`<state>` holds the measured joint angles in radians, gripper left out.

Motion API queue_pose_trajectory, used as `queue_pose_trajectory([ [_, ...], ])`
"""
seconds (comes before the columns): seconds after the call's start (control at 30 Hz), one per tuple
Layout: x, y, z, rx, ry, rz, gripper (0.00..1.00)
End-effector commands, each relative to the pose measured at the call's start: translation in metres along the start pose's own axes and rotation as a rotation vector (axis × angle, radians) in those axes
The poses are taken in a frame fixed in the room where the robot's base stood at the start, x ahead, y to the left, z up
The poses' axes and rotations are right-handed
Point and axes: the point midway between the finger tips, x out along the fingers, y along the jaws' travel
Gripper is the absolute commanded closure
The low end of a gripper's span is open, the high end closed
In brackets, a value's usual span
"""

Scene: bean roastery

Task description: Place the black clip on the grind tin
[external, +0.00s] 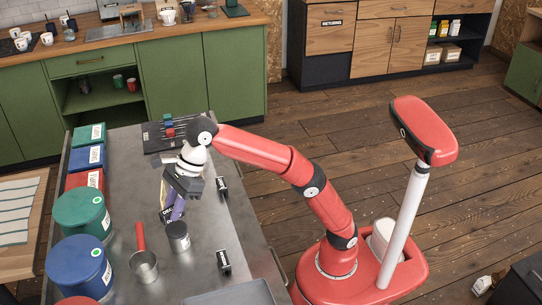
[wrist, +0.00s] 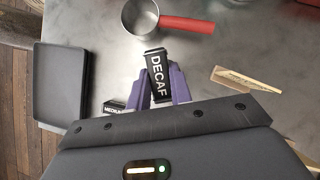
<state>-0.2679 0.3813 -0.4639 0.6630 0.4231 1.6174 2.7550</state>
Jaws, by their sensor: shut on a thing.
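My gripper (external: 175,212) has purple fingers and is shut on the black clip (wrist: 158,75), which has white lettering reading DECAF. In the external view the clip (external: 166,214) hangs between the fingers over the metal table. A small dark grey tin (external: 178,239) with a paler top stands on the table just in front of the gripper; it appears to be the grind tin, though no name on it is readable. The clip is apart from the tin, to its upper left in that picture. I cannot make out the tin in the wrist view.
A red-handled metal scoop (external: 144,264) lies left of the tin. Large green (external: 83,216) and blue (external: 79,266) tins line the left edge. Other black clips (external: 222,187) (external: 224,262) stand along the right side. A dark tray (wrist: 60,85) lies at the near end.

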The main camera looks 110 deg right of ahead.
Motion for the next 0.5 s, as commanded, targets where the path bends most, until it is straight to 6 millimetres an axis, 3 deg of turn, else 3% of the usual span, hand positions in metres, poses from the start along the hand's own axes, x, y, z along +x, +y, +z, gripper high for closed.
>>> queue_pose_trajectory([
  [0.3, 0.028, 0.001, -0.018, -0.004, 0.003, 0.001, 1.00],
  [0.5, 0.030, 0.001, -0.020, -0.004, 0.001, 0.000, 1.00],
])
